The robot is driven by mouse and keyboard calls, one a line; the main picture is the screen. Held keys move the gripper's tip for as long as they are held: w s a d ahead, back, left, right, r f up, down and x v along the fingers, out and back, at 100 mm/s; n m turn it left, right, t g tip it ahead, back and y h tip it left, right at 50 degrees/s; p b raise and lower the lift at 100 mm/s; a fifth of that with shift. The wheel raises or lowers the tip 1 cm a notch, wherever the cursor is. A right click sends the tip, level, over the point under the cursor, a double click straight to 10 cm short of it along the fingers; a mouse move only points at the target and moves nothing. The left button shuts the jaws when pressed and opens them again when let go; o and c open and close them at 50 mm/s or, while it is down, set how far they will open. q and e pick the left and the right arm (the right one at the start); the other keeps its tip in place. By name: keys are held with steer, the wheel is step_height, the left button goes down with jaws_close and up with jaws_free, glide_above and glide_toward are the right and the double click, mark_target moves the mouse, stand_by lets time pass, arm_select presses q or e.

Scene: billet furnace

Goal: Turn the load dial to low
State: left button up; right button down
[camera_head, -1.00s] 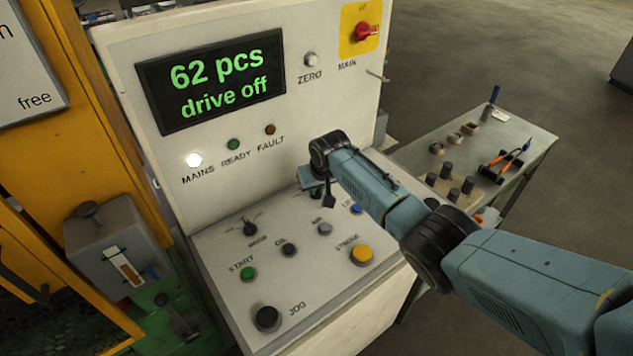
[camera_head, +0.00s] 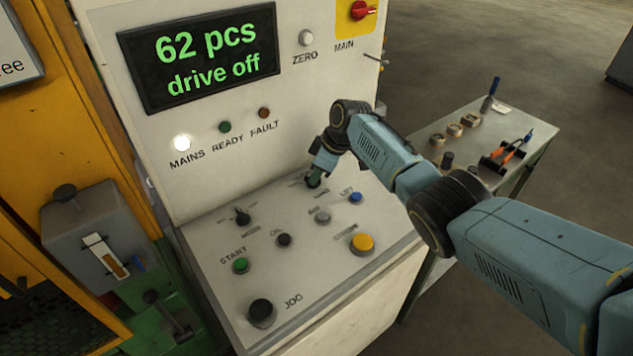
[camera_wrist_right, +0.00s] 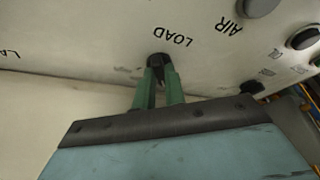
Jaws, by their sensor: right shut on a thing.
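The load dial (camera_wrist_right: 158,60) is a small dark knob on the sloped panel, with the word LOAD printed beside it in the right wrist view. My right gripper (camera_wrist_right: 157,75) has green fingers shut on this dial. In the head view my right gripper (camera_head: 314,181) reaches down to the back right of the sloped panel and covers most of the dial. The dial's pointer and its setting marks cannot be read. My left gripper is not in view.
The control panel (camera_head: 215,275) carries a mode dial (camera_head: 241,216), a green start button (camera_head: 240,265), a yellow button (camera_head: 362,243), a blue button (camera_head: 355,197) and a black jog button (camera_head: 262,312). The display (camera_head: 200,58) reads "62 pcs drive off". A side table (camera_head: 520,155) holds tools.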

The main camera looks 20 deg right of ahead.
steer(key=shift+n+g+b, duration=0.4)
steer(key=shift+n+b, duration=0.6)
steer(key=shift+b, duration=0.05)
steer(key=c, duration=1.5)
jaws_free()
steer(key=shift+o, duration=0.2)
steer(key=shift+d+r, duration=0.1)
steer(key=shift+d+r, duration=0.1)
steer(key=shift+r, duration=0.25)
steer(key=p+v, duration=0.1)
steer(key=v, duration=1.1)
steer(key=shift+d, duration=0.25)
steer(key=shift+s, duration=0.15)
